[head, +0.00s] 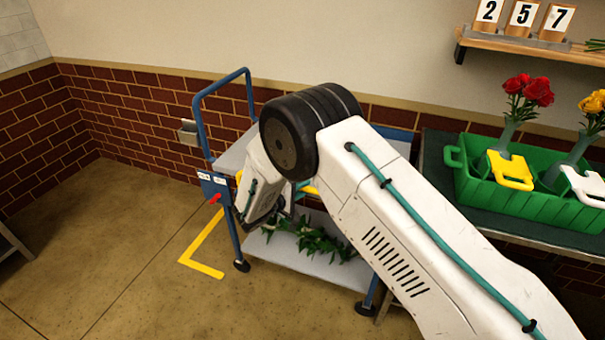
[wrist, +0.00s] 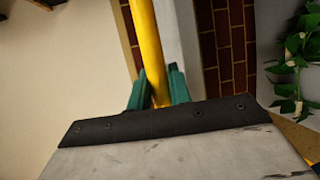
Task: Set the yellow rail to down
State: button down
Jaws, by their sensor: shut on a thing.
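The yellow rail (wrist: 149,45) runs from the top of the wrist view down between the green fingers of my gripper (wrist: 158,88). My gripper is shut on the rail. In the head view, only small parts of the yellow rail (head: 310,190) show beside my arm, at the upper level of a blue-framed cart (head: 233,160). My arm hides most of the rail and the fingers there. The cart's left post carries a blue panel (head: 207,186) with small white labels and a red lever (head: 215,199).
Green foliage (head: 318,240) lies on the cart's lower shelf (head: 285,261). A green crate (head: 470,189) with flowers, a yellow handle and a white handle stands on the counter at right. A yellow floor marking (head: 203,242) lies left of the cart.

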notch_tip(320, 180, down, 5)
jog(key=shift+f, duration=0.2)
jog(key=shift+s+f, duration=0.1)
jog(key=shift+f, duration=0.15)
jog(key=c, duration=1.3)
grip_release()
jog(key=shift+f, duration=0.15)
jog(key=v, duration=0.7)
jog(key=shift+s+a+r, duration=0.2)
jog(key=shift+a+r, duration=0.05)
